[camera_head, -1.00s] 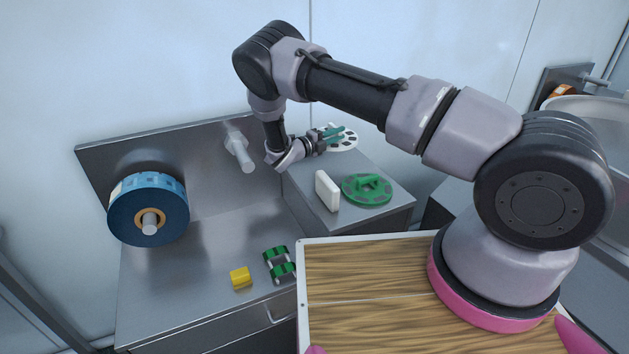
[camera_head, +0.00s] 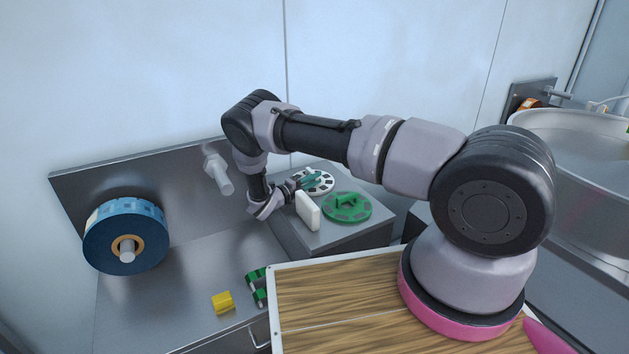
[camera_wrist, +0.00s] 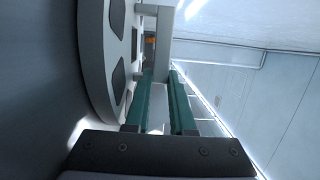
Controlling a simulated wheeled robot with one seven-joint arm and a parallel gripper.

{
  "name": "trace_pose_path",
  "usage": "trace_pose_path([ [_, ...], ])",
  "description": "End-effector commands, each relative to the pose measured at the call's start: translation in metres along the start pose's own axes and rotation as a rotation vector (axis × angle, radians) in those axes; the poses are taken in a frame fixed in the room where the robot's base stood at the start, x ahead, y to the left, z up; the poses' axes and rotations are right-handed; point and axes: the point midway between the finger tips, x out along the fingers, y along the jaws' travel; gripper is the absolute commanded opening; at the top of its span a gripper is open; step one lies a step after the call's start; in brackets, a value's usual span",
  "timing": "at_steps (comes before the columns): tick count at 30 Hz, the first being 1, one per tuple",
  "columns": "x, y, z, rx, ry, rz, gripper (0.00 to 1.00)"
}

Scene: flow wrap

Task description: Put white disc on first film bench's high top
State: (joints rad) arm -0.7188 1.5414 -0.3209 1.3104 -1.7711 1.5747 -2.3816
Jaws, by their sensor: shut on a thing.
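The white disc (camera_head: 323,186) has dark holes and is at the back of the high top (camera_head: 322,240), behind the green disc. It lies about level, but I cannot tell whether it rests on the top or hangs just above it. My gripper (camera_head: 311,179) reaches it from the left, teal fingers over the disc. In the wrist view, the disc (camera_wrist: 94,60) fills the left side. My gripper (camera_wrist: 160,78) is shut on its raised handle (camera_wrist: 157,100), which shows between the fingers.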

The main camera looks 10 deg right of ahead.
Motion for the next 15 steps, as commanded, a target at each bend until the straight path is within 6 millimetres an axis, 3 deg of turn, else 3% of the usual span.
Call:
trace_pose_path([
  [6, -0.0001, 0.0019, 0.0005, 0.0, -0.002, -0.001, 0.0],
  [7, -0.0002, 0.0025, 0.0006, 0.0, -0.002, -0.001, 0.26],
  [9, -0.0002, 0.0021, 0.0006, 0.0, -0.001, 0.0, 0.52],
  [15, -0.0002, 0.0026, 0.0002, -0.001, -0.001, 0.0, 0.52],
])
